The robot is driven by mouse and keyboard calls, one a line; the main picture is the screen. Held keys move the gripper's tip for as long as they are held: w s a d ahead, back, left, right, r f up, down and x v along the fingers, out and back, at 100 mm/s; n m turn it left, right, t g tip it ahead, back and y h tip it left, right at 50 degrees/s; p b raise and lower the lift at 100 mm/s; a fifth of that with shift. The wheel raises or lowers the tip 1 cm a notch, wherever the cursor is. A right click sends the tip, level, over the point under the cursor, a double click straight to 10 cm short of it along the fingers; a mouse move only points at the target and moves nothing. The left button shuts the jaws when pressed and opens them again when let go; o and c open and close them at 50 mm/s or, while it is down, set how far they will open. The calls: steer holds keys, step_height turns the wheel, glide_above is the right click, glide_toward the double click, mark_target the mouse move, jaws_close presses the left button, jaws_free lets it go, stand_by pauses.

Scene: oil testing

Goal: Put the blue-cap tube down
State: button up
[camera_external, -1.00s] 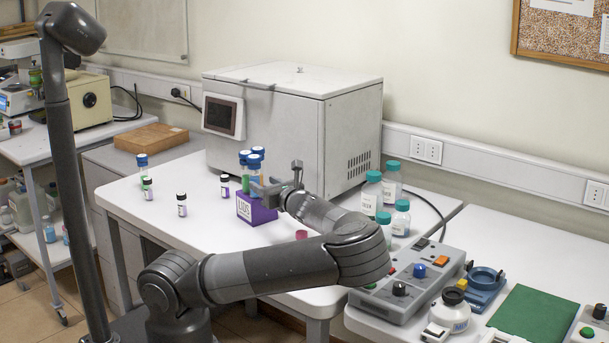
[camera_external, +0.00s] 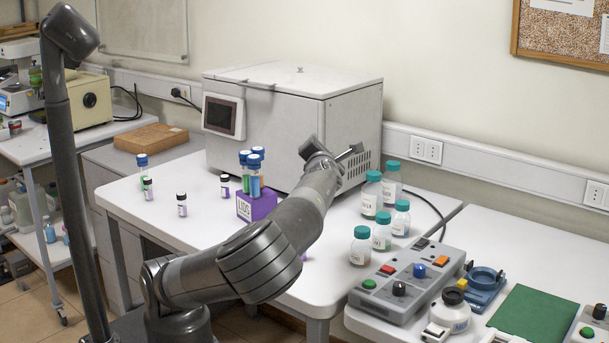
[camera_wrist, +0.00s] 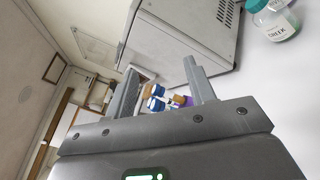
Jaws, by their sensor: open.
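Several blue-cap tubes (camera_external: 257,158) stand upright in a purple rack (camera_external: 257,208) on the white table; one holds orange-brown contents, another green. Their caps (camera_wrist: 156,98) also show between and beyond my fingers in the wrist view. Another blue-cap tube (camera_external: 142,162) stands at the left of the table, partly behind a small vial. My gripper (camera_external: 337,154) is open and empty, raised to the right of the rack in front of the white machine. Its two fingers (camera_wrist: 162,86) are spread apart in the wrist view.
The large white machine (camera_external: 290,120) stands at the back of the table. Teal-cap bottles (camera_external: 372,192) stand to the right, beside a control box (camera_external: 408,283). Small dark-capped vials (camera_external: 182,205) stand left of the rack. The table's front left is clear.

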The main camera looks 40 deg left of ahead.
steer(key=s+d+r+m+h, duration=0.2)
steer(key=s+m+h, duration=0.3)
steer(key=m, duration=0.4)
steer(key=s+d+r+m+h, duration=0.25)
steer(key=s+m+h, duration=0.25)
steer(key=m, duration=0.4)
steer(key=s+a+f+m+g+h, duration=0.1)
steer(key=s+a+f+m+g, duration=0.7)
steer(key=m, duration=0.8)
step_height(320, 180, down, 4)
steer(key=s+a, duration=0.1)
steer(key=s, duration=0.1)
steer(key=shift+s+a+r+g, duration=0.25)
steer(key=shift+s+a+g, duration=0.05)
steer(key=shift+s+a, duration=0.1)
stand_by(3.8)
